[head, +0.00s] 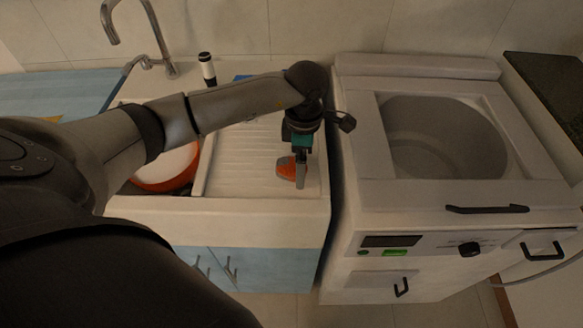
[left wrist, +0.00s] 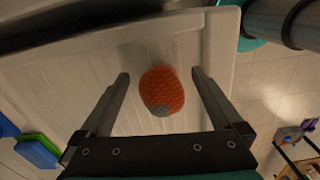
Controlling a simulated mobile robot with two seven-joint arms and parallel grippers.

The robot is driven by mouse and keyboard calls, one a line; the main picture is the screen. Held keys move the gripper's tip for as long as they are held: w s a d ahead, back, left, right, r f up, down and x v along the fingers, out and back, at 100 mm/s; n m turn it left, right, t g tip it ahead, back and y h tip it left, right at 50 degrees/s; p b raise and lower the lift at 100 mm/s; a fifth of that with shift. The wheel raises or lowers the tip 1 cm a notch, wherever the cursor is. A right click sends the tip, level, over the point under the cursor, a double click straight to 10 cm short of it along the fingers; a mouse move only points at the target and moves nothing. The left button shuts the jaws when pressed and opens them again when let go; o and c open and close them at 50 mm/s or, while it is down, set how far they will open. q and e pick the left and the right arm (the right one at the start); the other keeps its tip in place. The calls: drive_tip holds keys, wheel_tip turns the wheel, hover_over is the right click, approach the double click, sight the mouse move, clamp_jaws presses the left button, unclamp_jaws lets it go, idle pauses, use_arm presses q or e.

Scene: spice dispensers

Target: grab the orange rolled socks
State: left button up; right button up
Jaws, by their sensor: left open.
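The orange rolled socks (head: 287,169) lie on the ribbed drainboard beside the sink, partly hidden by my gripper in the head view. In the left wrist view the socks (left wrist: 161,88) are an orange ball with a grey patch at the lower end. My left gripper (head: 299,178) points down over them. In the left wrist view my left gripper (left wrist: 158,76) is open, with one finger on each side of the socks and a gap on both sides. My right gripper is not in view.
An orange-rimmed bowl (head: 168,184) sits in the sink on the left. A black-and-white bottle (head: 207,69) and a faucet (head: 163,62) stand behind. A white top-opening machine (head: 358,135) is close on the right. Blue and green items (left wrist: 38,150) show in the left wrist view.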

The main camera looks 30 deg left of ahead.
use_arm(q)
drive_tip(key=shift+f, duration=0.7)
drive_tip(key=c, duration=1.3)
drive_tip(key=shift+r, duration=0.1)
